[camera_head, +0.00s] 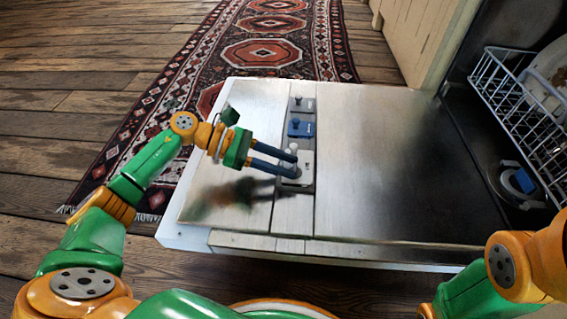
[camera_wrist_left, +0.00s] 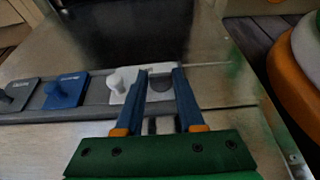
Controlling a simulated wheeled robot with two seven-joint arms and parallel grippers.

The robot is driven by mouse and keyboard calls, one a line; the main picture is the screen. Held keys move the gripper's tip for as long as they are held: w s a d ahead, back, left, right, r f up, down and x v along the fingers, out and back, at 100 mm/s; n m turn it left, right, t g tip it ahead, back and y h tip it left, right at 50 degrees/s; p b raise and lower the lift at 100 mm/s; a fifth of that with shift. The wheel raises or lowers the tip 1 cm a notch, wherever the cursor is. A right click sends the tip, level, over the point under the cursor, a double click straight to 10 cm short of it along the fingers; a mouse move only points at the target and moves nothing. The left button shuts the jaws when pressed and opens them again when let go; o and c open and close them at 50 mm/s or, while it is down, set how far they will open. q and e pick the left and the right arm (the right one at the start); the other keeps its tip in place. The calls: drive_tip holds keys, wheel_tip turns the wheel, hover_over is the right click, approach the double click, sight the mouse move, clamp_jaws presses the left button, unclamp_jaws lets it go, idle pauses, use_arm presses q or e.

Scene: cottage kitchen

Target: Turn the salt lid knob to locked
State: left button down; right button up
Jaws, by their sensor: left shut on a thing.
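The white lid (camera_head: 306,156), which I take as the salt lid, sits at the near end of a dark grey rail on the table. In the left wrist view the white lid (camera_wrist_left: 131,74) carries an upright white peg and a rounded grey knob (camera_wrist_left: 159,84). My left gripper (camera_head: 298,165) reaches in from the left with its two blue fingers low at the lid. In the left wrist view the fingers stand either side of the grey knob and are shut on it. The fingers partly hide the knob, and its turn position cannot be read. My right gripper is out of view.
A blue lid (camera_head: 301,129) and a grey lid (camera_head: 302,104), each with a peg, sit farther along the rail. The table (camera_head: 400,150) is clear right of the rail. A white dish rack (camera_head: 520,110) stands at the right. A patterned rug (camera_head: 265,52) lies beyond.

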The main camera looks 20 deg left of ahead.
use_arm(q)
drive_tip(key=c, duration=0.5)
unclamp_jaws()
drive_tip(key=shift+d, duration=0.1)
drive_tip(key=p+v, duration=0.3)
drive_tip(key=v, duration=0.3)
drive_tip(key=shift+a+r, duration=0.2)
drive_tip(key=shift+s+a, duration=0.15)
drive_tip(key=shift+a, duration=0.1)
